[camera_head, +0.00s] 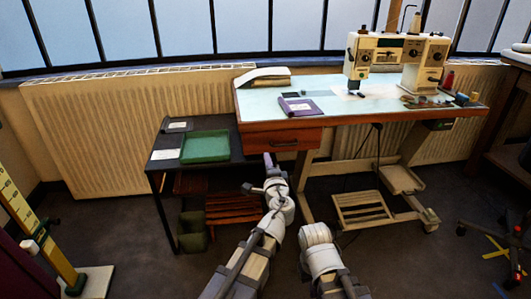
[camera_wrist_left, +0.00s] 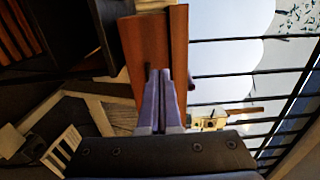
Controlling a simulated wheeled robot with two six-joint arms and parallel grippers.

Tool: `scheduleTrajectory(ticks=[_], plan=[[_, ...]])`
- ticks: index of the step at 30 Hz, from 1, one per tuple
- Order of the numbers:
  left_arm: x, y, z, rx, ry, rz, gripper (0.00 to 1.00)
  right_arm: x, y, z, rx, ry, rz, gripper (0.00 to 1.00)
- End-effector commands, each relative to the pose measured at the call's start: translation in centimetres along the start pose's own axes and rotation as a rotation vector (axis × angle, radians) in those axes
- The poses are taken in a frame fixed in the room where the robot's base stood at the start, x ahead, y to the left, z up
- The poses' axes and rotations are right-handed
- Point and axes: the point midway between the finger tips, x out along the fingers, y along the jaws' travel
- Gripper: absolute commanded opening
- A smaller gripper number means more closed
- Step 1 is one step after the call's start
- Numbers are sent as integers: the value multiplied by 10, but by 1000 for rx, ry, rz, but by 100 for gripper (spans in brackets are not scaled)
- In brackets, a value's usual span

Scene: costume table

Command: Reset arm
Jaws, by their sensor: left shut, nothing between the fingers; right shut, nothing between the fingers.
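My left arm reaches forward from the bottom of the head view. Its gripper (camera_head: 268,160) is just below the left end of the wooden drawer front (camera_head: 284,141) under the sewing table. In the left wrist view the two purple fingers (camera_wrist_left: 160,74) are together, with nothing between them. A brown wooden panel (camera_wrist_left: 155,45) is behind them in that view; I cannot tell whether they touch it. My right arm (camera_head: 320,250) shows only as white links at the bottom centre of the head view. Its gripper is not visible.
The sewing table (camera_head: 330,113) carries a sewing machine (camera_head: 396,58) and a purple book-like item (camera_head: 299,107). A low black side table (camera_head: 160,163) holds a green tray (camera_head: 206,147). Floor at left centre is clear.

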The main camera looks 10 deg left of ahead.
Motion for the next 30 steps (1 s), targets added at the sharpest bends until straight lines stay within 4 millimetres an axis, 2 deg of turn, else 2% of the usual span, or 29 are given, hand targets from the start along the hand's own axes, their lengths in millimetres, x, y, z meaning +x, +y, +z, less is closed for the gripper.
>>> scheduleTrajectory(ticks=[3, 11, 14, 17, 21, 24, 27, 30], plan=[[-9, 0, 1, 0, 0, 0, 0, 0, 0, 0, 0, 0, 0, 0], [-13, 3, 5, -26, -21, 18, 0, -1, 0, 0, 0, 0, 0, 0], [-20, 17, 21, -112, -94, 85, 0, -3, 0, 0, 0, 0, 0, 0], [-38, 47, 44, -249, -220, 220, 0, -6, 1, 0, 1, 0, 1, 0], [-83, 104, 67, -433, -417, 485, 0, -11, 1, 1, 2, -1, 1, 0], [-126, 142, 70, -525, -537, 690, 0, -14, 2, 1, 2, -1, 2, 0], [-169, 168, 65, -581, -625, 878, 0, -16, 2, 1, 3, -1, 2, 0], [-208, 184, 58, -611, -690, 1046, 0, -18, 2, 1, 3, -1, 2, 0]])
